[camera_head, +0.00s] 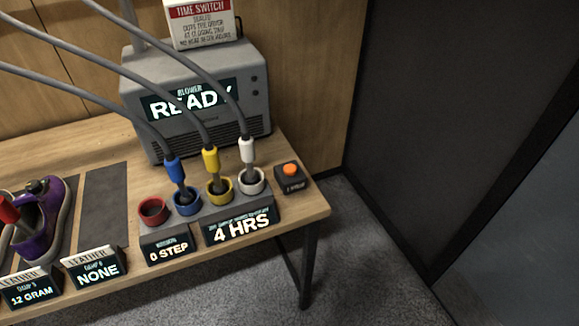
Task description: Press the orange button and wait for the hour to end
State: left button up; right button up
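The orange button (290,169) sits on top of a small dark box (291,183) at the right end of the wooden table. The box front carries a small label, too small to read surely. Nothing touches the button. Left of it, a display (240,227) reads "4 HRS" and another display (168,248) reads "0 STEP". The grey blower (195,100) behind shows "READY". A white sign (203,22) headed "TIME SWITCH" stands on the blower. Neither of my grippers is in view.
Blue, yellow and white hose plugs stand in matching sockets; the red socket (152,210) is empty. A purple sneaker (40,225) with a red-ended plug is at left, near displays reading "12 GRAM" and "NONE" (97,270). Dark panels stand right; carpet (370,250) is clear.

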aim_at(290, 169)
jog(key=u, duration=0.4)
jog(key=i+l+u, duration=0.1)
jog(key=l+u, duration=0.4)
jog(key=l, duration=0.2)
jog(key=l+u, duration=0.45)
jog(key=l, duration=0.85)
jog(key=k+l, duration=0.1)
jog(key=l, duration=0.45)
jog(key=k+l+u, duration=0.1)
jog(key=l, duration=0.5)
